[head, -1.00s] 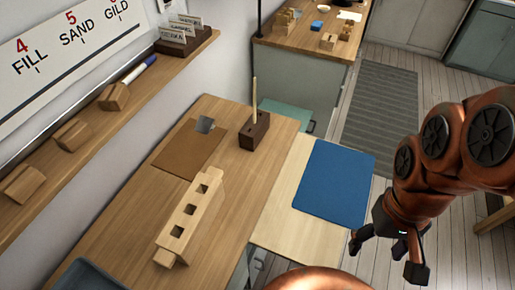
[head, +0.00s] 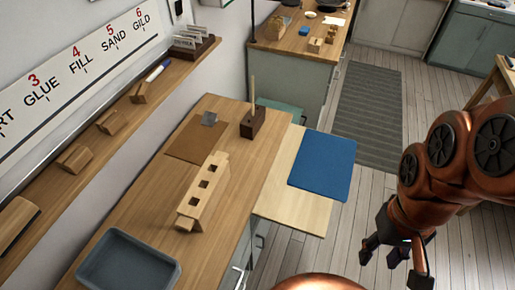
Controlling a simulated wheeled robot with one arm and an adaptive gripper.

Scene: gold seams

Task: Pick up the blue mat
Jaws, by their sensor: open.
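The blue mat (head: 322,166) lies flat on a pale wooden board (head: 283,205) at the right side of the workbench (head: 232,239). Its right part reaches past the board's right edge, over the floor. My gripper (head: 394,269) hangs to the lower right of the mat in the head view, apart from it. Its dark fingers are spread and nothing is between them.
On the bench are a wooden block with square holes (head: 205,192), a brown mat (head: 186,143), a dark holder with a stick (head: 253,125) and a grey tray (head: 128,262). A wall shelf (head: 90,132) runs along the left. Floor (head: 350,239) is clear around the gripper.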

